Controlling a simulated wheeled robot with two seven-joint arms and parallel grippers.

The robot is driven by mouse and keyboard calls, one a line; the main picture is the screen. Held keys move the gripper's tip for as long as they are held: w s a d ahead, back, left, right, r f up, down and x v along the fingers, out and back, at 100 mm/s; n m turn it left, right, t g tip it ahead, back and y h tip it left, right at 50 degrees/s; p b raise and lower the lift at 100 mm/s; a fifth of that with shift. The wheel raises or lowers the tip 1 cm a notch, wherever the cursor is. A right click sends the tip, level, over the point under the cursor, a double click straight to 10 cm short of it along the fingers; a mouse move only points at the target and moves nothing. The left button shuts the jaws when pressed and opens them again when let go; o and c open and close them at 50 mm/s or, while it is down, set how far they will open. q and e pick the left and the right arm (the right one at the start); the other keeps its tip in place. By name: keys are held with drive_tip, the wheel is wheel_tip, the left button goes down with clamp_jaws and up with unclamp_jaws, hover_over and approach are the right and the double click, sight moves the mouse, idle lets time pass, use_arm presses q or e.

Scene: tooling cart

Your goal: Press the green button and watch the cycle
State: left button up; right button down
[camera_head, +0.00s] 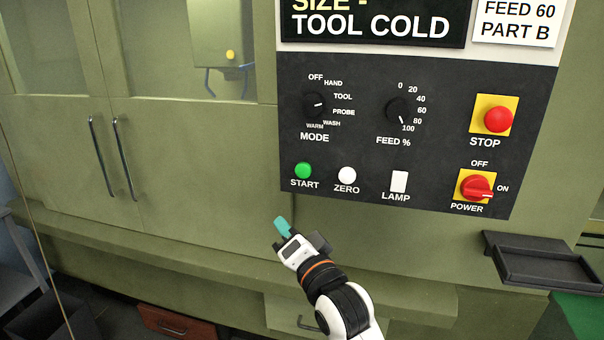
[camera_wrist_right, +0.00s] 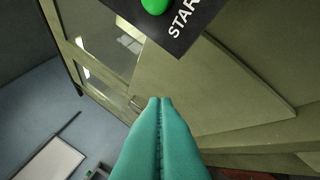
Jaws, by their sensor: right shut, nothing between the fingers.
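The green START button (camera_head: 303,170) sits at the lower left of the dark control panel (camera_head: 350,150). In the right wrist view the green button (camera_wrist_right: 155,5) is cut by the top edge, with part of the START label beside it. My right gripper (camera_head: 281,224) has teal fingers and is below the panel, under the START button and apart from it. In the right wrist view its fingers (camera_wrist_right: 160,100) are pressed together with nothing between them. My left gripper is not in view.
Beside START are the white ZERO button (camera_head: 347,175) and the LAMP switch (camera_head: 399,182). A red STOP button (camera_head: 498,119) and a red POWER knob (camera_head: 476,187) are at the right. A dark tray (camera_head: 540,262) juts out at lower right. Cabinet doors with handles (camera_head: 122,158) are at left.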

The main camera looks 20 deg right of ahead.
sight(303, 171)
drive_tip(key=s+r+m+t, duration=0.1)
drive_tip(key=s+r, duration=0.2)
drive_tip(key=r, duration=0.3)
drive_tip(key=shift+s+r, duration=0.2)
drive_tip(key=shift+r, duration=0.15)
drive_tip(key=shift+w+d+b, duration=0.15)
drive_tip(key=shift+w+d, duration=0.7)
drive_tip(key=shift+w, duration=0.35)
drive_tip(key=shift+w+d+b, duration=0.2)
drive_tip(key=shift+w+d, duration=0.6)
drive_tip(key=shift+w, duration=0.45)
drive_tip(key=shift+w+d+b, duration=0.15)
drive_tip(key=shift+w+d, duration=0.7)
drive_tip(key=shift+w, duration=0.35)
